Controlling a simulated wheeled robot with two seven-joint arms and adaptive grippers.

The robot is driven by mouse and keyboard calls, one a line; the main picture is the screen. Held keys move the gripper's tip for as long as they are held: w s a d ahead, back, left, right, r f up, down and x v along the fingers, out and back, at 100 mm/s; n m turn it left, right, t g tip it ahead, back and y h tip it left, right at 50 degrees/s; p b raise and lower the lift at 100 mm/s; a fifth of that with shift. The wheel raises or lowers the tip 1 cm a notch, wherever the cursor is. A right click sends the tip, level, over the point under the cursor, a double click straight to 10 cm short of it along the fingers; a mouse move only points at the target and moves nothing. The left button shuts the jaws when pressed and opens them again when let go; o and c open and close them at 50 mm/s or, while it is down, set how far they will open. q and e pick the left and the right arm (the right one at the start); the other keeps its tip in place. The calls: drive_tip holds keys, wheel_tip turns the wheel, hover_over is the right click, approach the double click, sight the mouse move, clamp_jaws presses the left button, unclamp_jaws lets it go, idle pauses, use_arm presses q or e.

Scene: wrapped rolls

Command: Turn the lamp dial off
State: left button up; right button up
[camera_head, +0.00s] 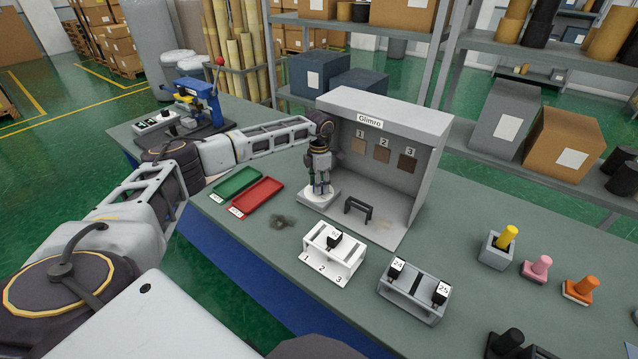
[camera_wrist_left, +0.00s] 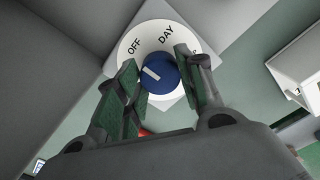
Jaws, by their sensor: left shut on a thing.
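The lamp dial is a blue knob (camera_wrist_left: 158,75) on a round white plate (camera_wrist_left: 133,42) marked OFF and DAY; a third label is mostly hidden by a finger. The white mark on the knob lies on its left side, towards the OFF side; its exact setting is hard to tell. The dial's white base (camera_head: 313,197) stands at the left front of the grey Gimro booth (camera_head: 433,155). My left gripper (camera_head: 320,187) points down over it and is shut on the knob, a green-padded finger on each side. My right gripper is not in view.
Green (camera_head: 237,182) and red (camera_head: 258,197) trays lie left of the dial. A black bracket (camera_head: 358,208) stands in the booth. A white numbered holder (camera_head: 330,263) and a grey holder (camera_head: 411,300) stand in front. Coloured pegs are at right; clear tabletop (camera_head: 480,220) lies between.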

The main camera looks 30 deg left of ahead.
use_arm(q)
drive_tip(key=o, duration=1)
drive_tip(key=shift+r, duration=0.1)
drive_tip(key=shift+r, duration=3.7)
drive_tip(key=shift+f, duration=0.1)
